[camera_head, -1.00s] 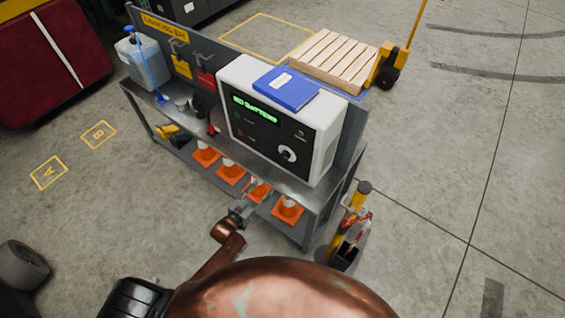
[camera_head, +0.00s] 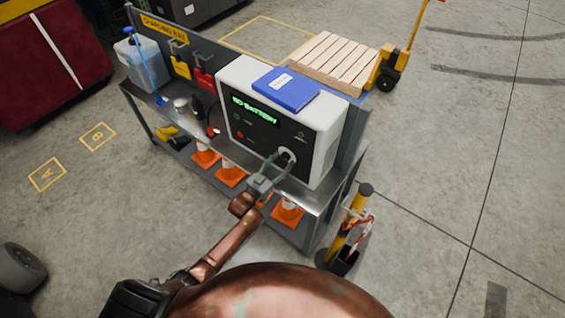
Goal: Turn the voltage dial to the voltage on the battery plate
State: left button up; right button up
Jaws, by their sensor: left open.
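The charger (camera_head: 312,125), a white box with a black front panel, stands on the bench. Its green display (camera_head: 255,110) reads "NO BATTERY". The round white voltage dial (camera_head: 288,156) is at the lower right of the panel. My left gripper (camera_head: 278,163) is open at the dial, with its fingers just in front of or beside it; I cannot tell whether they touch it. The fingers partly cover the dial, and its setting is too small to read. No battery or battery plate can be made out. My right gripper is not in view.
A blue binder (camera_head: 286,88) lies on top of the charger. A jug (camera_head: 142,65) stands at the bench's left end. A yellow post (camera_head: 350,222) stands right of the bench. A pallet (camera_head: 334,60) is behind.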

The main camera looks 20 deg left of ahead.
pick_arm(q)
jog(key=c, duration=1.1)
jog(key=shift+d, duration=0.25)
jog(key=shift+c, duration=0.3)
jog(key=shift+a, duration=0.2)
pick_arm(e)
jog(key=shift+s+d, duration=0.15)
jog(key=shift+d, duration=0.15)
